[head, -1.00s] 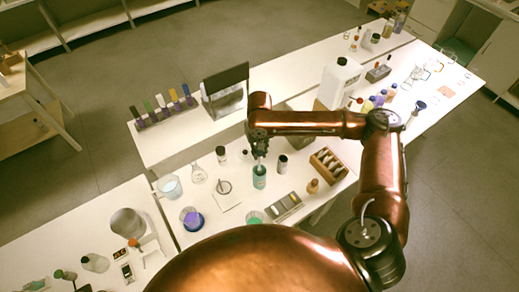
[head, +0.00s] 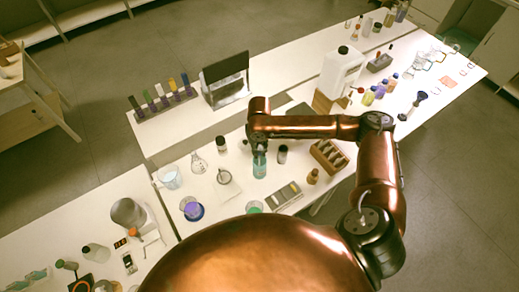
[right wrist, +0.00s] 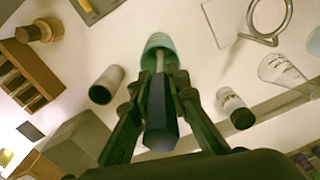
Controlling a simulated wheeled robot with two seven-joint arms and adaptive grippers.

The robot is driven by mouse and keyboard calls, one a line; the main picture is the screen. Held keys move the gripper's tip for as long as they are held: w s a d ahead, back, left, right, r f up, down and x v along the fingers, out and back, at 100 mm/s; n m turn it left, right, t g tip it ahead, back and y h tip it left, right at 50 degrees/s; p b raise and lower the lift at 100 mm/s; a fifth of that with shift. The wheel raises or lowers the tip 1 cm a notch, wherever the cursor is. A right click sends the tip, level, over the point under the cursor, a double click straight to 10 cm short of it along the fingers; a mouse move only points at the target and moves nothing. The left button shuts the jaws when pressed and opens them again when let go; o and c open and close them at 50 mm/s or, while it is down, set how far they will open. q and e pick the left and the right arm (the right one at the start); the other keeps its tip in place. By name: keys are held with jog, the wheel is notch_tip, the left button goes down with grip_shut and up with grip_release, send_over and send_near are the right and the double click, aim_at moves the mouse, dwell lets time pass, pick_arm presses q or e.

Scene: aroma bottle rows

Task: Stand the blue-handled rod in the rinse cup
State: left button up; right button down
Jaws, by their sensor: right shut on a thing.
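My right gripper (head: 259,146) is shut on the blue-handled rod and points down just above the teal rinse cup (head: 260,168). In the right wrist view, the dark blue handle (right wrist: 160,118) sits between the two fingers (right wrist: 157,95). The rod's thin pale shaft (right wrist: 160,62) runs to the mouth of the teal cup (right wrist: 158,43), and its tip seems to be inside the rim. How deep it reaches is hidden. The cup stands upright on the white bench. My left gripper is not in view.
A dark-capped vial (head: 282,154) stands right of the cup, another vial (head: 221,145) behind left. A wooden rack (head: 328,156) is to the right, a flask (head: 198,163) and ring stand (head: 224,177) to the left. A metal tray (head: 283,195) lies in front.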

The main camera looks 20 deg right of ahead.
jog(key=shift+f, duration=0.3)
jog(key=c, duration=1.8)
grip_release()
jog(key=shift+o, duration=0.2)
